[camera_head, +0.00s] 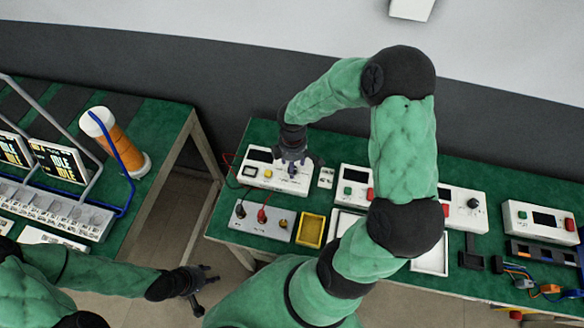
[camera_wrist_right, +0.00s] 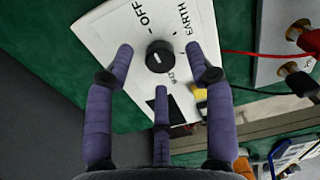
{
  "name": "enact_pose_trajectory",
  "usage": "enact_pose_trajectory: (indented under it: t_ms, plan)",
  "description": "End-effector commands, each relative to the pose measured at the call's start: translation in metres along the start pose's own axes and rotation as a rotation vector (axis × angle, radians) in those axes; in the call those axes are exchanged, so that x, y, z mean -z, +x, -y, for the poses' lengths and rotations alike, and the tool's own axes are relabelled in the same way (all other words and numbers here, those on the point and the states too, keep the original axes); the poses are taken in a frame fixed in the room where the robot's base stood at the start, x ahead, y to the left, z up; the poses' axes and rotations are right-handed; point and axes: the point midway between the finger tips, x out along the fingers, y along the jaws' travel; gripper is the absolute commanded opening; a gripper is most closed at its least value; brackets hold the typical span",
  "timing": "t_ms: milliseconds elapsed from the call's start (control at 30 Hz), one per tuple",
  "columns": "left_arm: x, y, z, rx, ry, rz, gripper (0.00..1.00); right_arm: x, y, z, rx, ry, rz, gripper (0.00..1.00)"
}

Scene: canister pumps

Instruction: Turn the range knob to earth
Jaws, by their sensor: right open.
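The range knob (camera_wrist_right: 159,57) is a black dial with a white mark on a white panel (camera_wrist_right: 105,33). The words OFF and EARTH are printed around it, with a third label too small to read surely. My right gripper (camera_wrist_right: 158,68) is open, its purple fingers spread around the knob with gaps visible. In the head view my right gripper (camera_head: 293,165) is over the white instrument (camera_head: 259,171) and hides the knob. My left gripper (camera_head: 203,287) is open and empty at the lower left, away from the bench.
A grey box (camera_head: 245,221) with black and red plugs and a yellow tray (camera_head: 310,230) stand in front of the instrument. A red cable (camera_wrist_right: 243,53) runs beside the panel. More white instruments (camera_head: 541,220) stand to the right. An orange cylinder (camera_head: 122,146) stands on the left table.

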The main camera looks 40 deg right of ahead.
Motion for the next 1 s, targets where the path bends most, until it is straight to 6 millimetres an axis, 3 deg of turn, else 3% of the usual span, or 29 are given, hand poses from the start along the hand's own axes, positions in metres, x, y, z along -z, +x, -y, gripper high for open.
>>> enact_pose_trajectory:
  t_ms: [200, 500, 567, 700, 1000]
  plan:
    - [0.001, 0.005, 0.002, 0.000, 0.000, -0.001, 0.40, 0.000, 0.016, 0.000, -0.001, 0.001, -0.001, 0.54]
    - [0.001, 0.005, 0.002, 0.000, 0.000, -0.001, 0.40, 0.000, 0.018, 0.000, -0.001, 0.001, -0.001, 0.54]
    - [0.001, 0.005, 0.002, 0.000, 0.000, -0.001, 0.40, 0.000, 0.018, 0.000, -0.001, 0.001, -0.001, 0.40]
    - [0.001, 0.005, 0.002, 0.000, 0.000, -0.001, 0.40, 0.000, 0.018, 0.000, -0.001, 0.000, -0.001, 0.01]
    - [0.001, 0.006, 0.002, 0.000, 0.000, -0.001, 0.40, 0.000, 0.018, 0.000, -0.001, 0.014, -0.001, 0.00]
